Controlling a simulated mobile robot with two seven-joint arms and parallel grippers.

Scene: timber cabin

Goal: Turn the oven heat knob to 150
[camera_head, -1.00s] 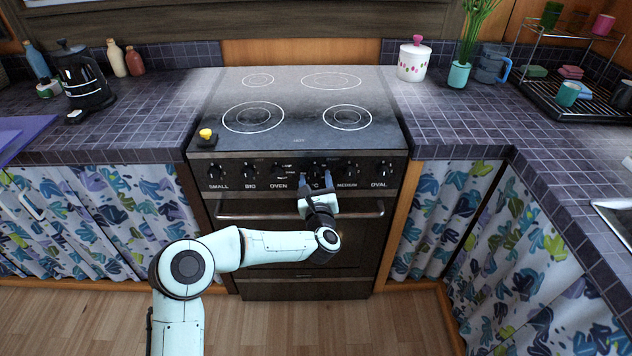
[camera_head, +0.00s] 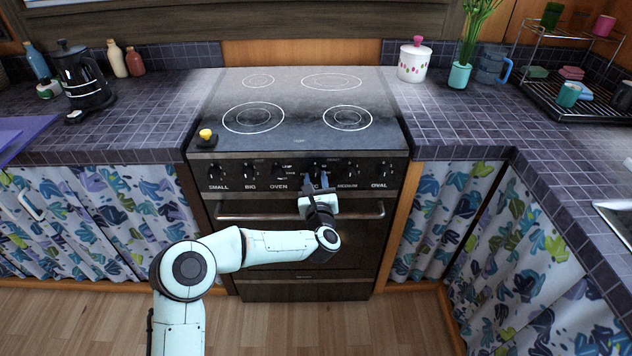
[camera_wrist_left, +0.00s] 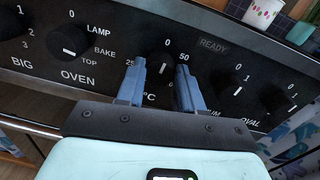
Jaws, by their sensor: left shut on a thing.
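The oven heat knob (camera_wrist_left: 163,66) is a dark round knob on the black front panel, above the °C mark. The numbers 0 and 50 and part of a number starting 25 are printed around it. In the head view the knob (camera_head: 314,170) is partly covered by my gripper. My left gripper (camera_head: 315,180) reaches up to the panel from below and is shut on the knob. Its blue fingers (camera_wrist_left: 160,84) stand on either side of the knob in the left wrist view. My right gripper is out of view.
Other knobs flank it: OVEN (camera_wrist_left: 68,42) to the left, more to the right. The oven door handle (camera_head: 245,217) runs below the panel. A small dark timer-like object with a yellow top (camera_head: 207,136) stands on the stove's front left corner.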

